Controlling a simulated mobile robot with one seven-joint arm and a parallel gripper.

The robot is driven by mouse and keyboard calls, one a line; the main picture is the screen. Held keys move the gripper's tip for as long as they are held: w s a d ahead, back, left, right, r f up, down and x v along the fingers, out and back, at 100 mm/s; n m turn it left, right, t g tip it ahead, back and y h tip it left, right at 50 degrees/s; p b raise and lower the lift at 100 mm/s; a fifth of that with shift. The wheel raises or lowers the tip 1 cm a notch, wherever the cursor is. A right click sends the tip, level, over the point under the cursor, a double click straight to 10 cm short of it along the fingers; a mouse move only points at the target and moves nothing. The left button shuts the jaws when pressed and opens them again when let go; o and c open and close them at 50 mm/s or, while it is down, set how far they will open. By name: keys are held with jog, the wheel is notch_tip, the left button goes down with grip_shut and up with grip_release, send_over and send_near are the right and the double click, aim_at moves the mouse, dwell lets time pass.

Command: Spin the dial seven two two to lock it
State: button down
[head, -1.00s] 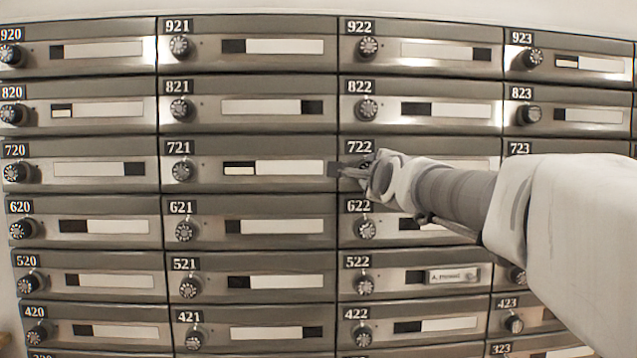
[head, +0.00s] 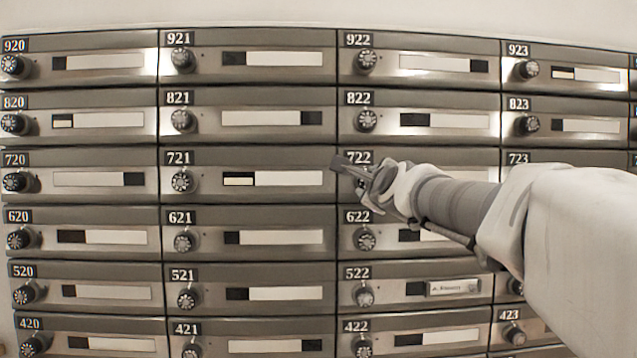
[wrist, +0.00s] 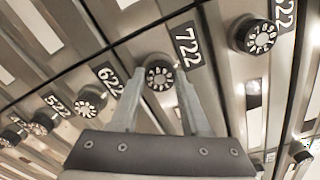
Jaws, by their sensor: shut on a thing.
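The dial of box 722 (wrist: 158,76) is a dark round knob with a pale numbered face, beside its black 722 label (wrist: 187,47). In the wrist view my gripper (wrist: 159,82) has one finger on each side of this dial and is shut on it. In the head view my gripper (head: 352,174) is at the left end of box 722, just below the label (head: 358,158). The fingers and wrist hide the dial there, and my arm covers most of the box front.
Similar dials sit close by: dial 822 (head: 367,120) above, dial 622 (head: 364,238) below and dial 721 (head: 182,181) to the left. The wall of boxes is flat, with shallow ledges between rows. The space in front of the left columns is clear.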

jog(key=shift+c, duration=1.9)
grip_release()
jog(key=s+p, duration=0.2)
jog(key=s, duration=1.5)
jog(key=shift+s+p, duration=0.25)
jog(key=shift+p, duration=0.1)
jog(key=s+f+n+g, duration=0.4)
jog(key=s+f+n, duration=0.2)
jog(key=f+n, duration=0.3)
jog(key=s+f+n+g, duration=0.4)
jog(key=s+f+n, duration=0.25)
jog(key=f, duration=0.45)
jog(key=s+f+n+g, duration=0.45)
jog(key=f+n, duration=0.35)
jog(key=f, duration=0.2)
notch_tip(320, 180, up, 16)
jog(key=p, duration=1.6)
jog(key=shift+s, duration=0.35)
